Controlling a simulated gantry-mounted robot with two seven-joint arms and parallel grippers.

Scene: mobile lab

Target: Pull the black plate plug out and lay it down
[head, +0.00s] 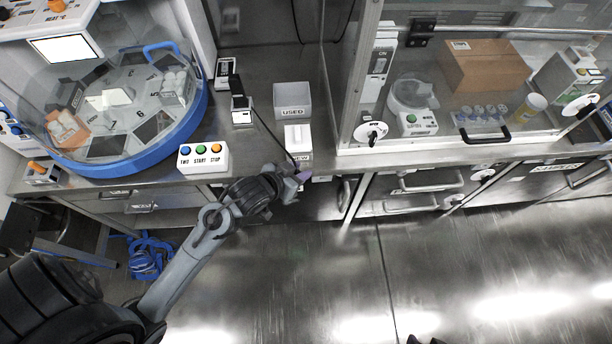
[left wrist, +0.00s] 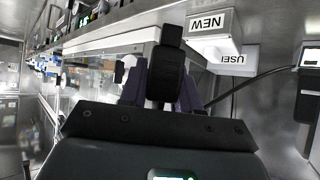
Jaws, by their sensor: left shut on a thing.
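My left gripper (head: 297,178) hangs in front of the counter's front edge, just below the white NEW box. In the left wrist view its two purple fingers are shut on the black plate plug (left wrist: 166,72), which sticks out upright between them. In the head view the plug is too small to make out clearly. A thin black cable (head: 268,130) runs from a small device with a screen (head: 242,110) to the gripper. This cable also shows in the left wrist view (left wrist: 245,84). I do not see my right gripper clearly; only dark bits show at the bottom edge.
The grey USED bin (head: 292,103) and the white NEW box (head: 298,138) stand on the counter close to the gripper. A white button box (head: 203,158) and a blue-rimmed carousel (head: 130,165) are at left. A glass cabinet (head: 455,85) is at right.

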